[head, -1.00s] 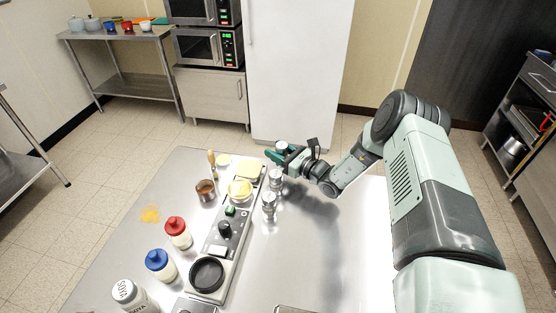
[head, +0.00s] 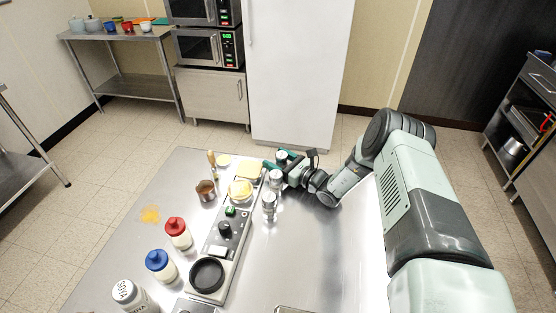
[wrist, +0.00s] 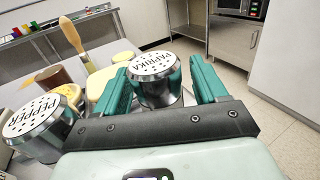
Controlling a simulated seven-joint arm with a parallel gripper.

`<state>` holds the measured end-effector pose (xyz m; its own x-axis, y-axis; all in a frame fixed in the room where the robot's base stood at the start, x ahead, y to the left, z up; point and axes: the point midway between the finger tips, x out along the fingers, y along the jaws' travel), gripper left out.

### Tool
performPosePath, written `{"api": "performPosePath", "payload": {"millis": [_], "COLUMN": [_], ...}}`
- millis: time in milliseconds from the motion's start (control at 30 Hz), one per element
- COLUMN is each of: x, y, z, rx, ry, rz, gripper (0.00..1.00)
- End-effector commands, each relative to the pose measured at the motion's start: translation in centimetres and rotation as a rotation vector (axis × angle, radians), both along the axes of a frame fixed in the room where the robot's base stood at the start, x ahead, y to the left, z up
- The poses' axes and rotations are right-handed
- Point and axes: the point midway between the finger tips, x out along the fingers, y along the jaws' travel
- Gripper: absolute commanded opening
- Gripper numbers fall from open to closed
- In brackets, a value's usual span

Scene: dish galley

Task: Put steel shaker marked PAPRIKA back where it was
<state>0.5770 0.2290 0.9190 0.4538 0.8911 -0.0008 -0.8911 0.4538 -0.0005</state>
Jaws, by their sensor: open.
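The steel shaker marked PAPRIKA (wrist: 155,82) is between the two green fingers of my gripper (wrist: 158,88) in the wrist view, its lettered, holed top facing the camera. My gripper is open, with a finger on either side of the shaker. Its base is hidden, so I cannot tell whether it rests on the table. In the head view the shaker (head: 281,155) shows at the far end of the steel table (head: 310,240), with my gripper (head: 284,159) around it. A steel shaker marked PEPPER (wrist: 38,128) stands to the left in the wrist view.
Another steel shaker (head: 268,202) stands nearer in the head view. A long grey board (head: 233,243) carries a black round dish (head: 207,274) and yellow items. A brown cup (head: 205,191), red-capped bottle (head: 178,234) and blue-capped bottle (head: 161,266) stand left. The table's right side is largely clear.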

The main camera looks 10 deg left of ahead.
Motion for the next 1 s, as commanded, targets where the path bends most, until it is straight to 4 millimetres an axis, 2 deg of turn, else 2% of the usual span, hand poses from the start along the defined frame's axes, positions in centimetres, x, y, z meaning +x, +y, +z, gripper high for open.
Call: {"api": "performPosePath", "payload": {"millis": [167, 267, 500, 700, 833, 1000], "x": [0.0, -0.6, -2.9, -4.6, -5.2, -5.5], "y": [-0.2, -1.4, -6.1, -9.2, -10.3, -10.7], "z": [0.4, 0.3, 0.3, 0.3, 0.3, 0.3], "rx": [0.0, 0.0, 0.0, 0.0, 0.0, 0.0], "ry": [0.0, 0.001, 0.002, 0.001, 0.001, 0.0], "rz": [-0.001, -0.002, -0.005, -0.003, -0.001, 0.0], "gripper": [0.72, 0.72, 0.72, 0.72, 0.72, 0.72]}}
